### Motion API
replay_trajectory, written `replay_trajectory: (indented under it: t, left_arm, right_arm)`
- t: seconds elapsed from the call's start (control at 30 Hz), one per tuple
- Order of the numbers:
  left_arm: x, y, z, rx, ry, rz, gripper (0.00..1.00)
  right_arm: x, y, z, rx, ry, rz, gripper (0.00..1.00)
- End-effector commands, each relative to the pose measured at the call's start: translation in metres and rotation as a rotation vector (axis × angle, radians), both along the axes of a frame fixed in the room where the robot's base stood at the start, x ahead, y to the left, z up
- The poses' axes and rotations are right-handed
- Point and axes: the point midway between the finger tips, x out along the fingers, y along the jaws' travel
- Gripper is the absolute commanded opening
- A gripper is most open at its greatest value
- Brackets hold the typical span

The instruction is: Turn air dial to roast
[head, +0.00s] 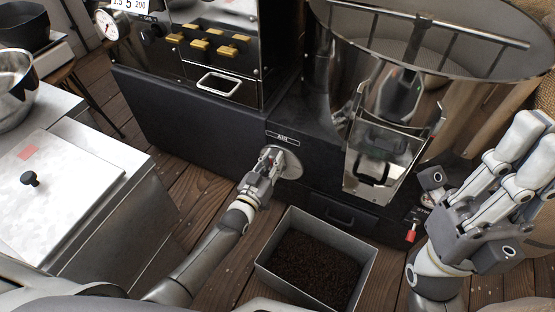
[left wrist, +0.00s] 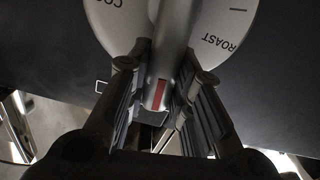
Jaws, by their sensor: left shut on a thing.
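The air dial shows as a pale round plate (head: 291,165) low on the front of the dark machine, under a small label. In the left wrist view the dial plate (left wrist: 215,28) carries the word ROAST at right and a partly cut-off word at upper left. Its grey bar handle (left wrist: 174,35) has a red mark near its lower end, pointing down the picture, away from the ROAST word. My left gripper (head: 270,158) is shut on this handle, one finger on each side. My right gripper (head: 520,150) is at far right, away from the dial; its finger gap is unclear.
A metal bin of dark beans (head: 365,252) stands on the plank floor below the dial. A glossy chute (head: 384,160) and big round drum (head: 440,45) are to the right. A steel counter (head: 105,160) with a lidded white top is at left.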

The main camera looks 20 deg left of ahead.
Motion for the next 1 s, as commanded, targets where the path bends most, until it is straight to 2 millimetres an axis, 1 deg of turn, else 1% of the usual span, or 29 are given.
replay_trajectory:
  t: [0.2,0.4,0.7,1.0]
  left_arm:
    - [0.002,0.010,-0.002,-0.171,0.033,-0.001,0.00]
    - [0.003,0.015,-0.006,-0.287,0.057,0.000,0.00]
    - [0.003,0.019,-0.008,-0.375,0.073,0.000,0.00]
    - [0.003,0.020,-0.008,-0.390,0.077,0.000,0.00]
  right_arm:
    - [-0.001,0.000,-0.001,0.000,0.010,0.000,0.00]
    - [-0.001,0.000,-0.002,0.000,0.010,0.001,0.00]
    - [-0.001,0.000,-0.001,0.000,0.008,0.002,0.00]
    - [-0.001,0.000,-0.001,0.000,0.007,0.002,0.00]
